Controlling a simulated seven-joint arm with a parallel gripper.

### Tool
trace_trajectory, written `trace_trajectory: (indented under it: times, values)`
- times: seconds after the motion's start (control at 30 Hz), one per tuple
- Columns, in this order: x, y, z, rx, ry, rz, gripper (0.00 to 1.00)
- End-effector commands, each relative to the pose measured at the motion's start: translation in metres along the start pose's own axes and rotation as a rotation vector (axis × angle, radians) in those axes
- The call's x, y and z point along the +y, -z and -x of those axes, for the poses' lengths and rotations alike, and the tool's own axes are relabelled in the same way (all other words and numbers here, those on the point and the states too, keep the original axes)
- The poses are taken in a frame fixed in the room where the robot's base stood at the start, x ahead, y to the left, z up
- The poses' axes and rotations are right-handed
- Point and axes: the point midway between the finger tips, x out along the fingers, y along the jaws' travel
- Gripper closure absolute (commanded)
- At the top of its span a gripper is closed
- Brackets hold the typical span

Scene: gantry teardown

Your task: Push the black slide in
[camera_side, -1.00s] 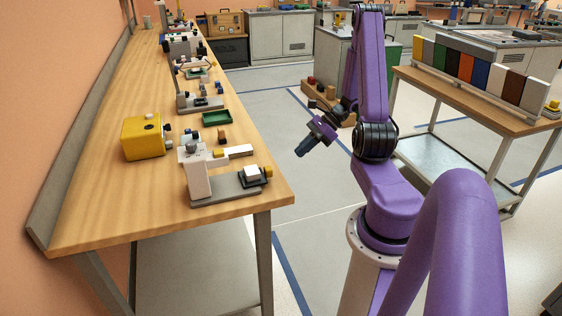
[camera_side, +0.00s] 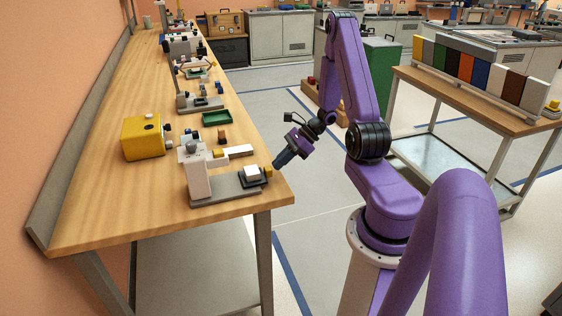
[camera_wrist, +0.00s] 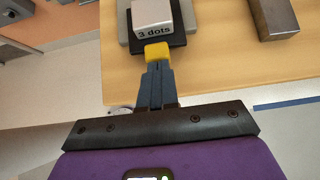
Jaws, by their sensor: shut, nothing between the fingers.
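The black slide (camera_side: 262,183) sits on a grey base (camera_side: 212,190) near the bench's front right corner. It carries a white block (camera_side: 251,172) and has a yellow knob (camera_side: 268,170) at its outer end. In the wrist view the black slide (camera_wrist: 178,40) shows beneath the white block (camera_wrist: 152,13), which is marked "3 dots". The yellow knob (camera_wrist: 157,51) points toward my gripper. My gripper (camera_side: 277,162) is shut and empty, its fingertips right at the knob. In the wrist view the fingers (camera_wrist: 156,68) line up with the knob; I cannot tell whether they touch.
A white post (camera_side: 196,175) stands at the base's left end. A light bar (camera_side: 240,151), a green tray (camera_side: 217,118) and a yellow box (camera_side: 143,138) lie farther back on the bench. Space right of the bench edge is free.

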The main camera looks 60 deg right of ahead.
Motion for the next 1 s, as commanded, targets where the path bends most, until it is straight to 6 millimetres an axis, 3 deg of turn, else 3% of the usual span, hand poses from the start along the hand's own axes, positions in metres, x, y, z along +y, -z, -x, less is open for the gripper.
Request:
trace_trajectory:
  times: [0.6, 1.0]
  values:
    - [0.000, -0.060, -0.067, 0.000, -0.001, 0.001, 1.00]
    - [-0.001, -0.049, -0.055, 0.000, 0.003, -0.003, 1.00]
